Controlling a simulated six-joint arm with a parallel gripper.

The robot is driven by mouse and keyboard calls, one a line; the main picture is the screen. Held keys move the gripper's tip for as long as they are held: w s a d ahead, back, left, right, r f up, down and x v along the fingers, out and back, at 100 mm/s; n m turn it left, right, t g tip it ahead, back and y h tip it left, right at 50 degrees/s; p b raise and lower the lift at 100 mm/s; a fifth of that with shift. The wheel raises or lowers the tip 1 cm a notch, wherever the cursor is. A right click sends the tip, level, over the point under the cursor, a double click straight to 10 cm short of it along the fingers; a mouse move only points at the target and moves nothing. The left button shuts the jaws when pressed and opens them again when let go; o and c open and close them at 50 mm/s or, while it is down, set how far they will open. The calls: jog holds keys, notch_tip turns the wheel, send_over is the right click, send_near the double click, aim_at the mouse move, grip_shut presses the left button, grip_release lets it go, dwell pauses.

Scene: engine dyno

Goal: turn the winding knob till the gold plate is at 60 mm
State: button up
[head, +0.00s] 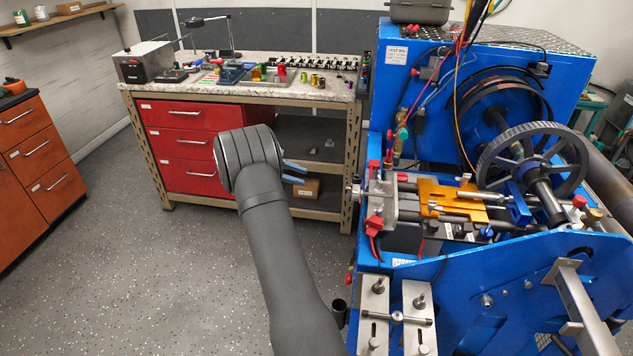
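The gold plate (462,203) sits on the rails of the blue test rig at the right, between a grey end block (382,195) and a blue bracket. A small knob (354,189) sticks out of the end block's left side; it looks like the winding knob. No millimetre scale is readable from here. My gripper (304,175) is mostly hidden behind my dark arm. Its two blue-grey fingers show to the right of the wrist, apart, with nothing seen between them. It is left of the knob, with a clear gap between.
A black handwheel (532,160) stands on the rig behind the plate's right side. Cables (462,90) hang over the rig's left part. A workbench (245,88) with red drawers and small parts is at the back. The floor at the left is free.

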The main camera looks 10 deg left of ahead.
jog(key=shift+v, duration=1.55)
jog(key=shift+d, duration=0.1)
jog(key=x, duration=1.7)
jog(key=shift+f, duration=0.1)
jog(key=s+a+r+m+t, duration=0.1)
jog(key=s+a+m, duration=0.1)
jog(key=a, duration=0.3)
jog(key=s+a+r+m+t, duration=0.1)
jog(key=s+a+m, duration=0.1)
jog(key=a, duration=0.4)
jog(key=shift+r+m+t+h, duration=0.25)
jog(key=shift+m+t+h, duration=0.05)
jog(key=shift+h, duration=0.1)
dwell(0.9)
jog(key=shift+s, duration=0.1)
dwell(1.7)
